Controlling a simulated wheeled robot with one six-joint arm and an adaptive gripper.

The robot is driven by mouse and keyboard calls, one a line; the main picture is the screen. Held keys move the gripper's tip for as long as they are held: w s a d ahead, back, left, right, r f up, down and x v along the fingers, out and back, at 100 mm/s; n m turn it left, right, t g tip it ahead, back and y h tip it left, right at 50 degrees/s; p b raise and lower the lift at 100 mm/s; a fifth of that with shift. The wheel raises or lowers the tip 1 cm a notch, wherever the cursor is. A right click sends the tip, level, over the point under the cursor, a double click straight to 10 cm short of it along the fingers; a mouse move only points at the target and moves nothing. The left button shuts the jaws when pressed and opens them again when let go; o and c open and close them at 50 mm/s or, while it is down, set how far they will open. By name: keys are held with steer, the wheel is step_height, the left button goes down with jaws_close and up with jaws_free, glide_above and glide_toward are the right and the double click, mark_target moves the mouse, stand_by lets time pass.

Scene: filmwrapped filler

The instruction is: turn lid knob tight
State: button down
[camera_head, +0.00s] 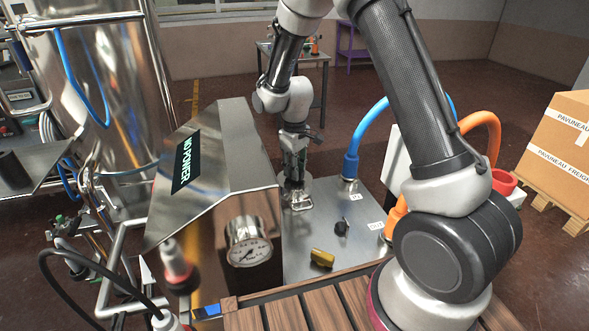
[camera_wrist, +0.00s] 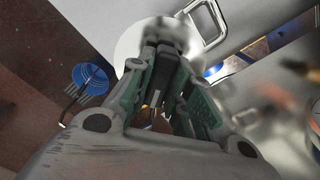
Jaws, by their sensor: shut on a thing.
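My gripper (camera_head: 295,180) points down at the metal top plate beside the steel cabinet, in the head view. In the wrist view its green-padded fingers (camera_wrist: 163,52) are closed over the middle of a pale round lid (camera_wrist: 127,50). The lid knob is between the fingertips and is mostly hidden by them. In the head view only a sliver of the lid (camera_head: 307,184) shows beside the gripper. How tight the knob is cannot be told.
A steel cabinet (camera_head: 232,150) with a "NO POWER" display (camera_head: 186,161) and a gauge (camera_head: 248,241) stands close on the left. A metal handle (camera_wrist: 214,27) lies near the lid.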

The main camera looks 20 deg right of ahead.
steer(key=m, duration=1.2)
steer(key=shift+m, duration=2.1)
steer(key=c, duration=1.3)
jaws_free()
step_height(320, 180, up, 12)
steer(key=shift+r, duration=0.1)
